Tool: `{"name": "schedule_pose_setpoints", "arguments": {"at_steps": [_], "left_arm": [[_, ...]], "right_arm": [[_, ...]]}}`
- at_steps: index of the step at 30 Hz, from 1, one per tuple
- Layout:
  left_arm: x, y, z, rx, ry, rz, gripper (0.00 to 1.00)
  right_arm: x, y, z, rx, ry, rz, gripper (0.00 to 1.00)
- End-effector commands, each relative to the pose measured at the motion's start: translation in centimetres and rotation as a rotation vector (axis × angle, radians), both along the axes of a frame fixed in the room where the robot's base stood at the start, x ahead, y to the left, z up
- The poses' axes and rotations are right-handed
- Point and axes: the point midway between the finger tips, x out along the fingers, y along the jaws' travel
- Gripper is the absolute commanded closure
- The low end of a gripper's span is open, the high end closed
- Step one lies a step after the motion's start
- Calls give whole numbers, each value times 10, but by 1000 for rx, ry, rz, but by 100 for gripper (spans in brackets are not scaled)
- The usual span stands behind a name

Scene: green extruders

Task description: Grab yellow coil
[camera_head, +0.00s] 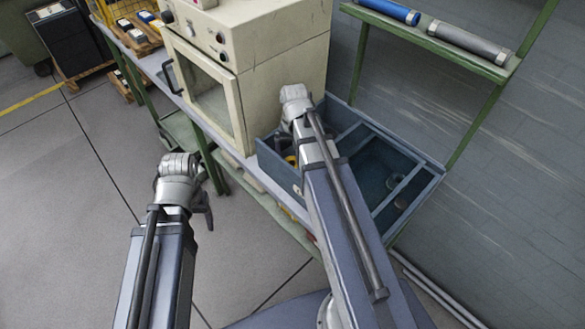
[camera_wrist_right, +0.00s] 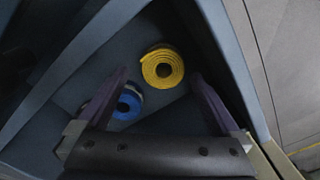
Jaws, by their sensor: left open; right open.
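The yellow coil (camera_wrist_right: 163,69) lies in a compartment of the blue-grey divided box, near its wall. A small yellow part of it shows beside my right arm in the head view (camera_head: 290,160). My right gripper (camera_wrist_right: 159,78) is open above the compartment, with the coil appearing between and just beyond its fingertips. I see no contact. In the head view my right arm hides most of that compartment and the gripper's fingers. My left gripper (camera_head: 206,205) is open and empty over the floor, left of the bench.
A blue coil (camera_wrist_right: 126,103) lies beside the yellow one, partly behind a finger. The box (camera_head: 421,191) has dividers and raised walls. A cream oven (camera_head: 262,52) stands beside it on the bench. A green shelf (camera_head: 430,35) holding cylinders stands behind.

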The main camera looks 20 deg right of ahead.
Motion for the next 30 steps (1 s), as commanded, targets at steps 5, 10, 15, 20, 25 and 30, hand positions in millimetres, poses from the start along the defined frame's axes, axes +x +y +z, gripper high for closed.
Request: {"name": "schedule_pose_setpoints", "arguments": {"at_steps": [5, 10, 15, 20, 25, 30], "left_arm": [[0, 0, -22, 0, 0, 0, 31], [0, 0, -43, 0, 0, 0, 31], [0, 0, -50, 0, 0, 0, 31], [0, 0, -48, 0, 0, 0, 31], [0, 0, -48, 0, 0, 0, 31], [0, 0, -48, 0, 0, 0, 31]], "right_arm": [[1, 3, -22, 0, 0, 1, 0], [1, 5, -43, 0, 0, 1, 0], [1, 5, -50, 0, 0, 0, 0], [1, 5, -48, 0, 0, 0, 0], [1, 5, -48, 0, 0, 0, 15], [1, 5, -48, 0, 0, 0, 34]]}}
